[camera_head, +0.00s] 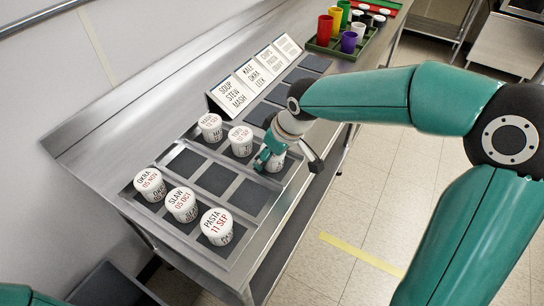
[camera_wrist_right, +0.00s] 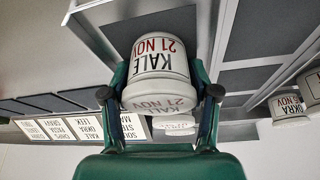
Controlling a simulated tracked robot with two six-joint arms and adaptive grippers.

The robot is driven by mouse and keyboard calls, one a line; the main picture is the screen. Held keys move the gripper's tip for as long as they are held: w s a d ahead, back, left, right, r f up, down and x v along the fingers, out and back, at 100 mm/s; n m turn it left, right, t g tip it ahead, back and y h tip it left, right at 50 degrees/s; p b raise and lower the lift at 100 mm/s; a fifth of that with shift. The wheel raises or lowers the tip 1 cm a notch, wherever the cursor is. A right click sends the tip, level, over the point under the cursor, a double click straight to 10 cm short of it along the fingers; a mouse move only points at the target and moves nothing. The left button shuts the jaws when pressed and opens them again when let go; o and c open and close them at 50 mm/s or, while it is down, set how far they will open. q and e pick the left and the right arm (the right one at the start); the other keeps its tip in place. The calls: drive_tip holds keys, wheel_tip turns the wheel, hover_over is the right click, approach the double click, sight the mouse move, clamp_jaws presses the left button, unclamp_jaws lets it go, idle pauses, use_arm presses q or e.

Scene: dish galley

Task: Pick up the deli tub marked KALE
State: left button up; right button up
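The deli tub marked KALE, dated 21 NOV (camera_wrist_right: 158,70), is white and sits between the two fingers of my right gripper in the right wrist view. In the head view the tub (camera_head: 276,162) is mostly hidden by the gripper, at the right edge of the grey tray. My right gripper (camera_head: 268,156) straddles it with a finger on each side. The fingertips (camera_wrist_right: 160,68) lie very close to the tub's sides; whether they press on it I cannot tell. My left gripper is out of view; only a bit of my left arm shows at the bottom left.
The tray (camera_head: 222,252) also holds tubs marked OKRA (camera_head: 150,186), SLAW (camera_head: 182,206) and PASTA (camera_head: 216,228), plus two tubs (camera_head: 210,128) (camera_head: 240,142) behind. Its middle compartments are empty. A sign (camera_head: 232,95) stands behind. Coloured cups (camera_head: 349,42) stand in a green tray farther off.

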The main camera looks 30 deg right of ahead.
drive_tip(key=c, duration=0.6)
drive_tip(key=shift+r, duration=0.2)
